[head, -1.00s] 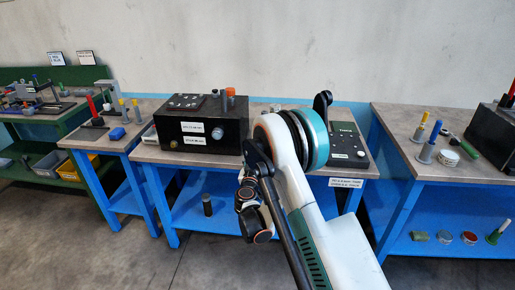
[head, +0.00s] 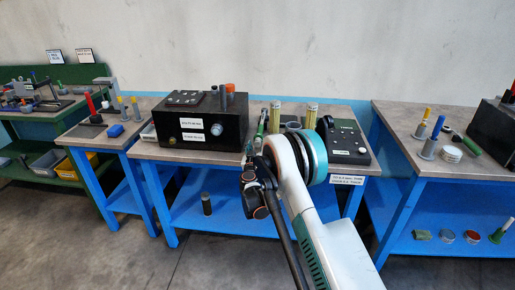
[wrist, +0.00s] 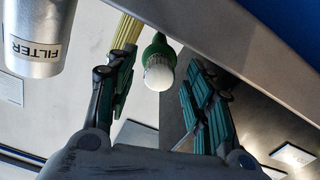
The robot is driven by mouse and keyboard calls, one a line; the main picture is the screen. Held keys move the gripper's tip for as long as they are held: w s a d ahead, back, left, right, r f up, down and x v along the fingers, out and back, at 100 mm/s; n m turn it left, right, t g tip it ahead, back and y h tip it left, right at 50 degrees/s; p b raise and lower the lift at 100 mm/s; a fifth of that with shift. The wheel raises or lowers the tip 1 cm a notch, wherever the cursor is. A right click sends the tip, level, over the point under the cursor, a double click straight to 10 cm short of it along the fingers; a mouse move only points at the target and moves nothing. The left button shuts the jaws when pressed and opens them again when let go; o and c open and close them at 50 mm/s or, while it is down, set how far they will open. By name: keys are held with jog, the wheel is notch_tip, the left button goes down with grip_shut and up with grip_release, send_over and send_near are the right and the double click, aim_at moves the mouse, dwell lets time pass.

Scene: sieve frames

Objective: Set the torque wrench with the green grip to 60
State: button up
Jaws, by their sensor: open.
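A green-gripped tool (head: 261,122) stands up on the middle bench, right of the black box. I take it for the torque wrench; its scale is not readable. In the wrist view a green grip with a pale round end (wrist: 160,62) lies between and beyond my two fingers, apparently touching neither. My gripper (wrist: 160,98) is open and empty. In the head view my gripper (head: 249,148) is at the bench's front edge, just in front of the green tool, partly hidden by my arm.
A silver can labelled FILTER (wrist: 35,40) is close on the left in the wrist view. Two yellowish cylinders (head: 311,117) stand behind my arm. The black box (head: 202,122) is left and a dark labelled panel (head: 345,143) right. A pale edge (wrist: 230,45) crosses the wrist view.

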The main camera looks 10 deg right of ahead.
jog(key=shift+x, duration=1.1)
jog(key=c, duration=1.1)
